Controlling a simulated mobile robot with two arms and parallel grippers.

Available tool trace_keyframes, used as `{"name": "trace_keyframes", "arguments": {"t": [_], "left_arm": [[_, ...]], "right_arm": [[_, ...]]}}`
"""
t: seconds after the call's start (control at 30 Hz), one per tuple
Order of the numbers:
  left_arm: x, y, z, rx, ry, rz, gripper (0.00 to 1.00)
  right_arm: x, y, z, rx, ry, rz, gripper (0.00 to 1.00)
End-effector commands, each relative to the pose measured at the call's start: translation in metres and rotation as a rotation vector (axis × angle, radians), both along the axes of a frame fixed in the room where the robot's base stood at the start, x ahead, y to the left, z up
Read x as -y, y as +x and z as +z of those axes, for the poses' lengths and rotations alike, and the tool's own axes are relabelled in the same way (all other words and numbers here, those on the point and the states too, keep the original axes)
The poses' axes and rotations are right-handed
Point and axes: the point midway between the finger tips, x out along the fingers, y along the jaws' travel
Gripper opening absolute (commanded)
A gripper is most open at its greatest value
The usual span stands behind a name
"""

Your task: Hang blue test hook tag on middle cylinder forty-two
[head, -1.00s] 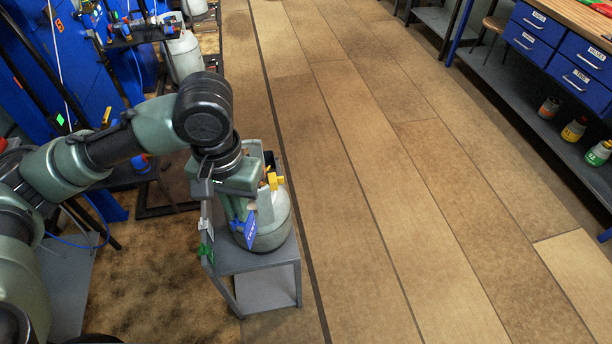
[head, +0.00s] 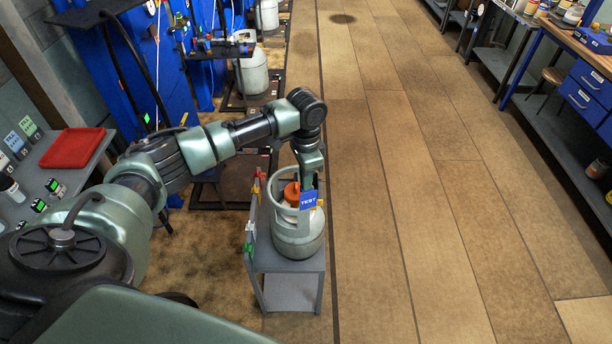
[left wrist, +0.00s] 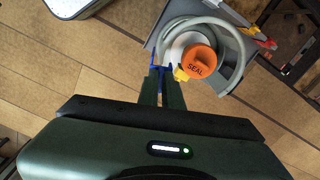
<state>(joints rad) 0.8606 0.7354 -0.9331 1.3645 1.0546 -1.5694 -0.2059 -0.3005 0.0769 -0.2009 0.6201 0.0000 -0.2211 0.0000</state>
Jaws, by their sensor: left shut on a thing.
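A grey gas cylinder (head: 286,241) with a collar ring and an orange cap stands upright on a small grey stand; I cannot read its number. In the left wrist view the cap (left wrist: 198,62) reads SEAL, with a yellow part (left wrist: 181,74) beside it. My left gripper (head: 309,186) is at the right side of the collar, shut on the blue tag (head: 308,200) marked TEST. In the left wrist view the fingers (left wrist: 161,84) are together at the collar's edge, with a little blue at their tips. I cannot tell whether the hook touches the collar. My right gripper is not in view.
The grey stand (head: 290,290) has red, yellow and green pieces along its left side. Other cylinders (head: 252,76) stand farther back by the blue panels. A red tray (head: 72,148) lies on a bench at left. The wooden floor to the right is clear.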

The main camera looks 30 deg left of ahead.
Motion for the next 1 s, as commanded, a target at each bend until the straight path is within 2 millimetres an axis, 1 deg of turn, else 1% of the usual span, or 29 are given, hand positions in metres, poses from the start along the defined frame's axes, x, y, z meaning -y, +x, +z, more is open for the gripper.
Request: {"name": "trace_keyframes", "arguments": {"t": [0.03, 0.13, 0.23, 0.37, 0.5, 0.7, 0.8, 1.0], "left_arm": [[0.000, 0.000, 0.000, 0.000, 0.000, 0.000, 0.00], [0.000, -0.001, 0.000, 0.000, 0.000, 0.000, 0.00], [-0.001, -0.002, -0.002, -0.001, 0.001, 0.001, 0.00], [-0.001, -0.002, -0.009, -0.002, 0.001, 0.002, 0.00], [-0.001, -0.002, -0.019, -0.001, -0.001, 0.001, 0.00], [-0.001, -0.002, -0.037, -0.001, 0.000, 0.001, 0.00], [-0.001, -0.002, -0.043, -0.001, 0.001, 0.001, 0.00], [-0.001, -0.001, -0.046, 0.000, 0.000, 0.001, 0.00]], "right_arm": [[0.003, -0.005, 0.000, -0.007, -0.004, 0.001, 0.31], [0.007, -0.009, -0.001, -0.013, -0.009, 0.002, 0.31], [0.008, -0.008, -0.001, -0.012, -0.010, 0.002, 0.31], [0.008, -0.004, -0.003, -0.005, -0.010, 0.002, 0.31], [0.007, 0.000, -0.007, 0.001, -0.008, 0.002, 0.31], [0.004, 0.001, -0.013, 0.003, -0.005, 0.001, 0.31], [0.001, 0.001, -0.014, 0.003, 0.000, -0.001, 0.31], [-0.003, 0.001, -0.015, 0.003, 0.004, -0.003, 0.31]]}}
